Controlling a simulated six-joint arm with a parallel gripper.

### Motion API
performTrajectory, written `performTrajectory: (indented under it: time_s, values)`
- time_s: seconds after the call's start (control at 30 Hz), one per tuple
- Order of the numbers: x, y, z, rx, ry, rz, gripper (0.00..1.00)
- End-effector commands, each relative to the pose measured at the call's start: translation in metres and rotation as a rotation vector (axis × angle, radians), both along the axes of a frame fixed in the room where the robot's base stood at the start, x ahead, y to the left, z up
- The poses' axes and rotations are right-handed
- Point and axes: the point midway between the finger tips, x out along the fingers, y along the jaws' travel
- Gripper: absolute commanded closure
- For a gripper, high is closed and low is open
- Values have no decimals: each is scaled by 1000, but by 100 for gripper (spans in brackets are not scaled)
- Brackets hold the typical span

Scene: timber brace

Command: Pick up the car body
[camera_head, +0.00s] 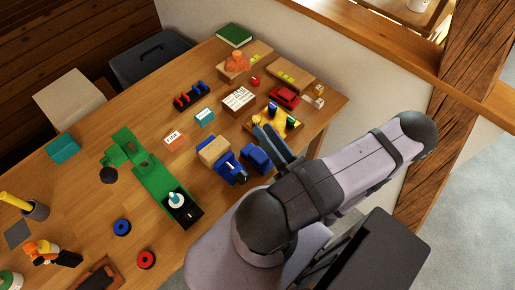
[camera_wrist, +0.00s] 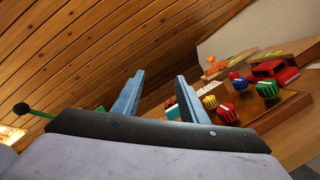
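A red car body (camera_head: 285,97) lies near the right end of the table, behind the yellow piece with small knobs. It also shows at the right of the wrist view (camera_wrist: 274,72), beyond a wooden board with coloured round pieces. My gripper (camera_head: 270,142) is over the table's right part, nearer the front than the car body. In the wrist view my gripper (camera_wrist: 158,82) has its two blue-grey fingers spread apart, with nothing held between them. The fingers are apart from the car body.
A wooden board with coloured round pieces (camera_wrist: 262,108) lies between my gripper and the car body. Blue blocks (camera_head: 230,167) sit left of the gripper. An orange figure (camera_head: 236,63), a white labelled box (camera_head: 239,99) and a green track (camera_head: 155,180) stand further left.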

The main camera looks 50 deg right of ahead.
Motion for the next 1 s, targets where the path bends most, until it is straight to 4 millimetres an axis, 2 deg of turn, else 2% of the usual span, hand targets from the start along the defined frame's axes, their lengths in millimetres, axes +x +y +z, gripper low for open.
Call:
performTrajectory:
  time_s: [0.03,0.2,0.43,0.63,1.0]
  values:
    - [2,2,-13,-63,44,-17,61]
    - [7,9,-50,-320,186,-33,61]
    - [8,16,-86,-599,313,-21,61]
    - [7,18,-97,-694,351,-11,61]
    - [14,19,-97,-706,353,-6,61]
